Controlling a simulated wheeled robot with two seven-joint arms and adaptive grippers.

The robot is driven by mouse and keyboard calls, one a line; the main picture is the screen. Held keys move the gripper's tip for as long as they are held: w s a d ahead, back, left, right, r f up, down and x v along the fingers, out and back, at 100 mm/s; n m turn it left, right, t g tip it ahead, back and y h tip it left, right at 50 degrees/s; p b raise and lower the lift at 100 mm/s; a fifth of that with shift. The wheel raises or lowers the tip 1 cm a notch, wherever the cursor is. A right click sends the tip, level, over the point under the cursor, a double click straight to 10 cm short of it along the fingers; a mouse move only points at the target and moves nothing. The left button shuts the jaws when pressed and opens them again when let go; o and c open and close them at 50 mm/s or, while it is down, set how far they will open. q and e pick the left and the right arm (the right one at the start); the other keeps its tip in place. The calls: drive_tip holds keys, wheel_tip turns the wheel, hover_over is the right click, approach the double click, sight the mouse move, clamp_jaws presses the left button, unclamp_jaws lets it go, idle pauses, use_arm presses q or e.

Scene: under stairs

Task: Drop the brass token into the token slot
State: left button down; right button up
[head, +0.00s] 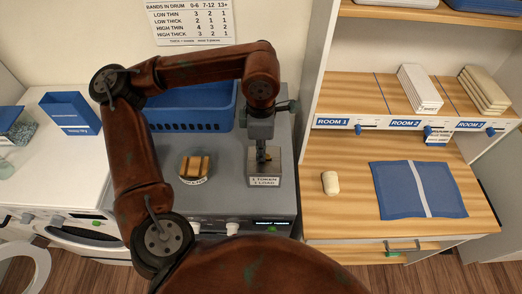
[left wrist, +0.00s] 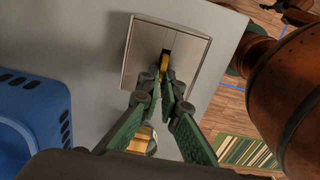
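My left gripper (head: 262,154) points down at the metal token box (head: 252,167), which stands on the grey machine top and has a label reading "1 TOKEN 1 LOAD". In the left wrist view the fingertips of the left gripper (left wrist: 163,80) are closed on the brass token (left wrist: 164,64), seen edge-on. The token is at the dark token slot (left wrist: 169,42) in the metal plate. I cannot tell whether its edge is inside the slot. My right gripper is not in view.
A round dish with brass tokens (head: 195,166) stands left of the box. A blue basket (head: 190,112) is behind it. The machine top around the box is mostly clear.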

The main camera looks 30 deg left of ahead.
use_arm(q)
drive_tip(key=shift+f, duration=0.1)
drive_tip(key=c, duration=2.1)
unclamp_jaws()
drive_tip(key=shift+o, duration=0.4)
drive_tip(key=o, duration=0.4)
drive_tip(key=shift+r+p, duration=1.5)
drive_tip(key=shift+r, duration=1)
